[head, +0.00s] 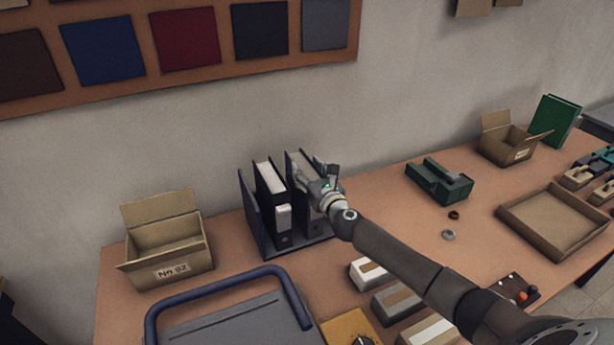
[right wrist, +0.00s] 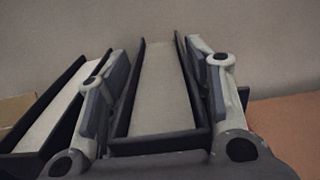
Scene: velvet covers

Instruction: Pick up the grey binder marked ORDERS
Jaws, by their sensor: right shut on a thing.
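A dark grey binder (head: 294,163) with pale pages stands upright in the right part of a dark rack (head: 252,213) on the table. My right gripper (head: 315,178) is shut on its upper part, with a finger on each side. In the right wrist view the binder (right wrist: 160,88) sits between the two pads of the gripper (right wrist: 160,95). Its spine is mostly hidden by the gripper, and I cannot read any ORDERS mark. I cannot tell whether it is raised off the rack. My left gripper is not in view.
A black binder (head: 268,190) with a pale label stands just left in the rack. An open cardboard box (head: 170,260) is farther left. A green device (head: 437,182) and a shallow tray (head: 510,217) lie right. Small boxes (head: 397,301) sit under my right arm.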

